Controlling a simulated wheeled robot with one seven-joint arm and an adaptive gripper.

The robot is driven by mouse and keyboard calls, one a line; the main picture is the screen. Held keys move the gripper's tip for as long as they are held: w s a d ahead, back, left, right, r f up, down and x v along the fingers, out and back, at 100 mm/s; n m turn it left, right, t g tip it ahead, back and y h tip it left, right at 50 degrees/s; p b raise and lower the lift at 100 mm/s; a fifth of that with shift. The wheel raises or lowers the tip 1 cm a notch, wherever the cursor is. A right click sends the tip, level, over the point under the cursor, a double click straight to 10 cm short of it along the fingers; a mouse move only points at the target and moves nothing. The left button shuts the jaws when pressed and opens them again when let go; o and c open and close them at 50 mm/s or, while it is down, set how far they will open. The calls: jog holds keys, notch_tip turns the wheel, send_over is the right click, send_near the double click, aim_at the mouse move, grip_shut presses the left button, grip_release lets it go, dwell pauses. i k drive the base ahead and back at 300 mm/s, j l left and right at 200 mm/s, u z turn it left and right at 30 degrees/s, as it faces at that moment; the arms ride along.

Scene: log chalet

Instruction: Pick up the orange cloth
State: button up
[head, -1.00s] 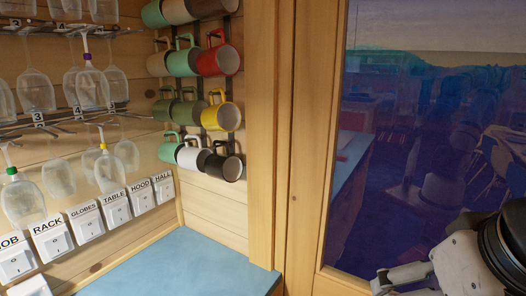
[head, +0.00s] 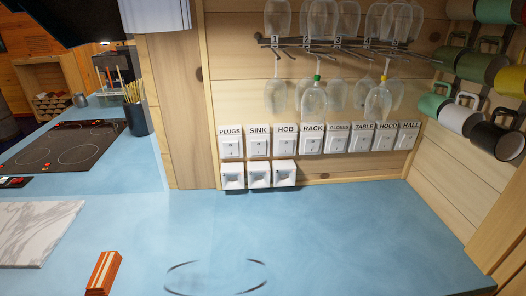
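An orange item with pale stripes (head: 103,273) lies on the blue worktop (head: 330,225) at the lower left of the head view. It looks like a narrow folded cloth, but I cannot be sure at this size. Nothing touches it. My gripper is not in view now, so its state does not show.
A marble slab (head: 35,232) lies left of the orange item. A thin dark ring (head: 215,277) shows to its right. Beyond are a black hob (head: 68,145) and a dark utensil pot (head: 138,118). Glasses hang above labelled switches; mugs (head: 490,68) hang right. The middle worktop is clear.

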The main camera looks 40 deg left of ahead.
aim_at(101, 281)
jog(key=u, duration=2.5)
